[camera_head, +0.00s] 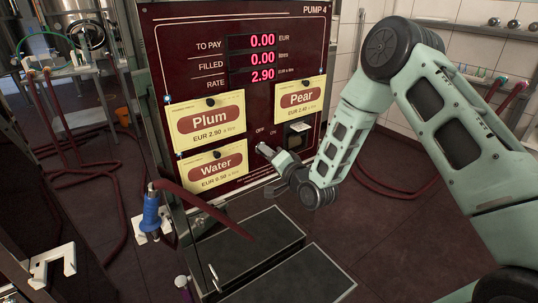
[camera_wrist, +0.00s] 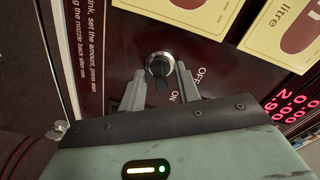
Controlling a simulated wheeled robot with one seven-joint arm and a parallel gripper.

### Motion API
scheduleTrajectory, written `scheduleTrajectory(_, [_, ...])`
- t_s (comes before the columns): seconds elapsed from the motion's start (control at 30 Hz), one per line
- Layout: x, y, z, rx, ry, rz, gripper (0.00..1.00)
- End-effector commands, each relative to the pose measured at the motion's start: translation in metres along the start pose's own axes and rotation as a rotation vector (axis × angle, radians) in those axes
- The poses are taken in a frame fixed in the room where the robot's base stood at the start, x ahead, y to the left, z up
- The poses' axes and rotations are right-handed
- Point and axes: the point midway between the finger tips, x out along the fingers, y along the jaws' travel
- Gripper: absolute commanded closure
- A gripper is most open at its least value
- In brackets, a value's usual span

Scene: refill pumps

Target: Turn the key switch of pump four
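Pump four is a dark red panel (camera_head: 240,25) labelled PUMP 4, upright in front of me in the head view. Its key switch (camera_wrist: 159,66) is a round metal ring with a dark centre in the wrist view, beside the OFF and ON lettering. Whether the key points to OFF or ON I cannot tell. My gripper (camera_wrist: 159,80) has its two grey fingers apart, one on each side of the switch, with small gaps seeming to show. In the head view my gripper (camera_head: 264,149) is at the panel below the OFF and ON labels and hides the switch.
Yellow cards, Plum (camera_head: 210,121), Pear (camera_head: 301,98) and Water (camera_head: 214,168), are on the panel around the gripper. A small square fitting (camera_head: 298,137) sits right of it. A blue-gripped nozzle (camera_head: 151,215) with a red hose is at lower left. The display reads 0.00, 0.00, 2.90.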

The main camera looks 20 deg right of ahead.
Motion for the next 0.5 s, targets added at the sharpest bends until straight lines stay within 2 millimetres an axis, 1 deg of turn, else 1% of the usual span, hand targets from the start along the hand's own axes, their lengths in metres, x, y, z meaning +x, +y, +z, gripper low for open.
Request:
scheduleTrajectory(0.03, [-0.0001,0.0000,0.0000,0.000,0.000,0.000,0.73])
scheduleTrajectory(0.07, [-0.0001,0.0000,0.0000,0.000,0.000,0.000,0.81])
scheduleTrajectory(0.1, [-0.0002,-0.0001,0.0000,0.000,0.000,0.000,0.92])
scheduleTrajectory(0.13, [-0.0002,0.0000,0.0000,0.000,0.000,0.000,1.00])
scheduleTrajectory(0.5, [-0.0004,0.0009,0.0007,-0.027,0.000,0.000,1.00])
